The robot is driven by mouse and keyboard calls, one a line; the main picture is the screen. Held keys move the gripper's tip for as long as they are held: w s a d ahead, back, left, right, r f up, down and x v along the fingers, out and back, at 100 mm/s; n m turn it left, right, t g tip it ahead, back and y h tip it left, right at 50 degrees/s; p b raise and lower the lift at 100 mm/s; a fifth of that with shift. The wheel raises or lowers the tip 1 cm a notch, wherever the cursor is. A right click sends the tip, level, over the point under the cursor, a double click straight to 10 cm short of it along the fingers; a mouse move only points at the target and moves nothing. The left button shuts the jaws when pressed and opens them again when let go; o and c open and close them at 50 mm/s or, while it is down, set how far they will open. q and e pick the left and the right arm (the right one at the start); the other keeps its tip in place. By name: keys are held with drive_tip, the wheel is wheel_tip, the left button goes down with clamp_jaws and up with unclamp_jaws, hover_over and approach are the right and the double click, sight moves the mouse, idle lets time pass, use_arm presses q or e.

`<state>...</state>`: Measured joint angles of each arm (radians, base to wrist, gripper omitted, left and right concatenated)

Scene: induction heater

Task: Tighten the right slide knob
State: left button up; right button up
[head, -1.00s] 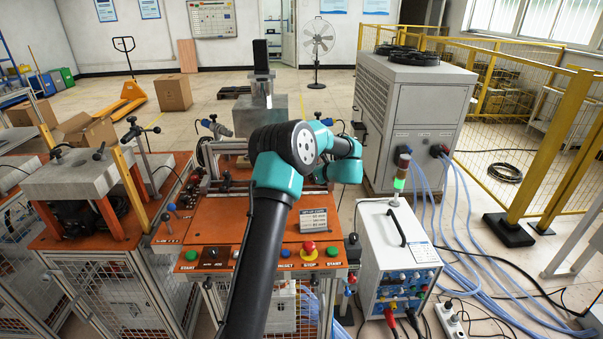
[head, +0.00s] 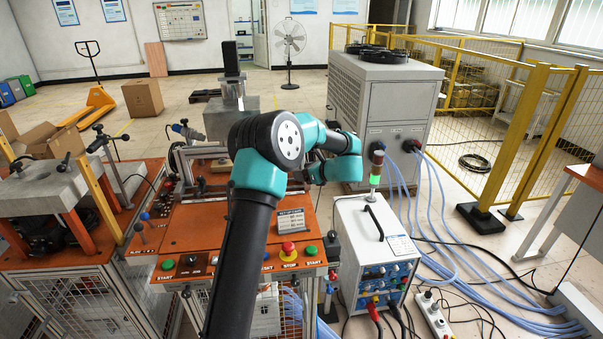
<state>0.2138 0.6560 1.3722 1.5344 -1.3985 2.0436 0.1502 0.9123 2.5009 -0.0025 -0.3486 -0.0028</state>
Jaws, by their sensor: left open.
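The induction heater station (head: 195,232) has an orange top and stands in the middle of the head view. My left arm rises from the bottom edge and crosses over it. My left gripper (head: 303,168) is at the far end of this arm, over the right back part of the station. It is open, small and dark, and partly hidden by my teal wrist joints. I cannot make out the right slide knob; my arm covers much of the right side of the slide. My right gripper is not in view.
A front panel holds a red stop button (head: 288,248) and green start buttons (head: 309,251). A white power unit (head: 349,240) stands to the right, with blue hoses (head: 440,235) on the floor. A grey chiller (head: 385,105) stands behind. Another orange bench (head: 80,250) stands left.

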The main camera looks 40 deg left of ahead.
use_arm(q)
drive_tip(key=shift+a, duration=0.25)
drive_tip(key=x, duration=1.7)
drive_tip(key=shift+a, duration=0.1)
drive_tip(key=shift+c, duration=0.4)
drive_tip(key=c, duration=0.8)
